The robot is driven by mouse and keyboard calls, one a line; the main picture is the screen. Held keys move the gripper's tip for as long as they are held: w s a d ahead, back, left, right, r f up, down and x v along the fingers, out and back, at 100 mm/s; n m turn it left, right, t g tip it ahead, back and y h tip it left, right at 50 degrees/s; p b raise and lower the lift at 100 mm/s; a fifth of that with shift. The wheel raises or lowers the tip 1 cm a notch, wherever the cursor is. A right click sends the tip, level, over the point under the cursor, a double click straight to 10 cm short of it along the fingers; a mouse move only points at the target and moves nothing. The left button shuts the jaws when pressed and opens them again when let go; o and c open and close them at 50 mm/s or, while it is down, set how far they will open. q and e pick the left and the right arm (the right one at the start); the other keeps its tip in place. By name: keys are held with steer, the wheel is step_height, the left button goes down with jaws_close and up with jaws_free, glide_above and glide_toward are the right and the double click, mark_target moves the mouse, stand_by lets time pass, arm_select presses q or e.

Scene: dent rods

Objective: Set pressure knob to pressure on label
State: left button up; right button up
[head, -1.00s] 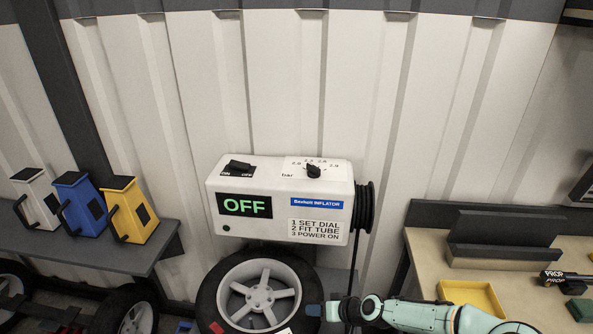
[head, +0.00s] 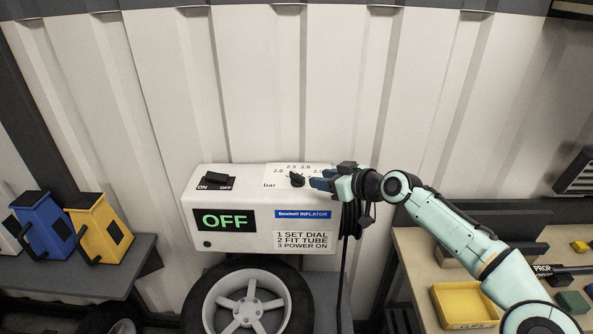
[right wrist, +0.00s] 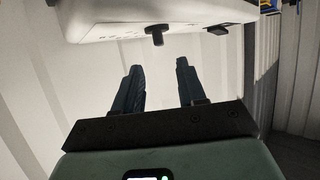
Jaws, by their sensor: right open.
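The white inflator box (head: 262,224) shows OFF on its green-lit display (head: 223,221). The black pressure knob (head: 297,179) stands on its top face, with a bar scale printed around it. My right gripper (head: 318,179) is open and empty, just right of the knob and apart from it. In the right wrist view the two dark fingers (right wrist: 158,82) are spread, and the knob (right wrist: 157,33) lies beyond their tips, between their lines. The pressure label on the tyre is not readable here. My left gripper is not in view.
A black on/off switch (head: 216,180) sits on the box's top left. The hose coil (head: 352,217) hangs on its right side, close below my right wrist. A wheel (head: 248,302) stands below. A yellow tray (head: 464,304) lies on the right bench.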

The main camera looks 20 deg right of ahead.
mark_target(299, 175)
steer(key=p+x, duration=0.1)
steer(key=x, duration=0.2)
steer(key=p+x, duration=0.1)
steer(key=x, duration=0.2)
steer(key=p+x, duration=0.1)
steer(key=x, duration=0.3)
steer(key=shift+w+r, duration=0.1)
steer(key=shift+r, duration=0.2)
steer(key=shift+w+a+f, duration=0.1)
steer(key=shift+w+f, duration=0.2)
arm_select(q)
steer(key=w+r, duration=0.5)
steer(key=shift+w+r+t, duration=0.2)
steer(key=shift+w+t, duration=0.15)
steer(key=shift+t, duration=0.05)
arm_select(e)
steer(key=shift+s, duration=0.1)
jaws_close()
